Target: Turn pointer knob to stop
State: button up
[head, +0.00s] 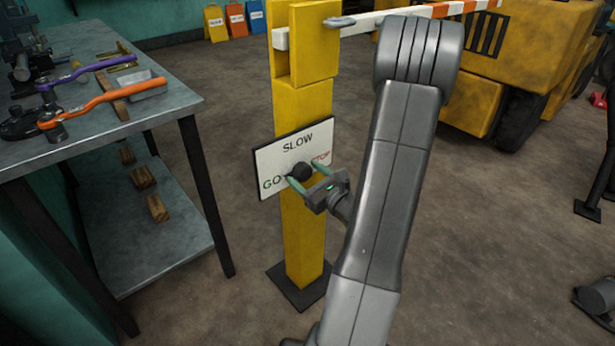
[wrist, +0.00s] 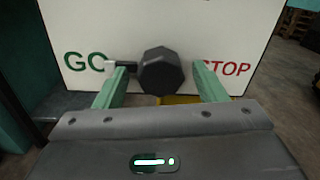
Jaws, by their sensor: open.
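A black faceted pointer knob (wrist: 161,72) sits on a white sign plate (head: 268,165) marked SLOW at the top, GO at the left and STOP at the right. The plate is fixed to a yellow post (head: 303,230). In the wrist view the knob's pale pointer (wrist: 122,65) points left, at GO. My gripper (head: 306,172) is in front of the plate with its green fingers apart, one at each side of the knob. In the wrist view (wrist: 163,88) the left finger is close below the pointer. I cannot tell whether either finger touches the knob.
A metal workbench (head: 185,105) with wrenches stands at the left, its lower shelf holding wooden blocks. A striped barrier arm (head: 350,25) runs right from the post top. A yellow forklift (head: 540,60) stands behind at the right.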

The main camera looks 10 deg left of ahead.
jog(key=c, duration=1)
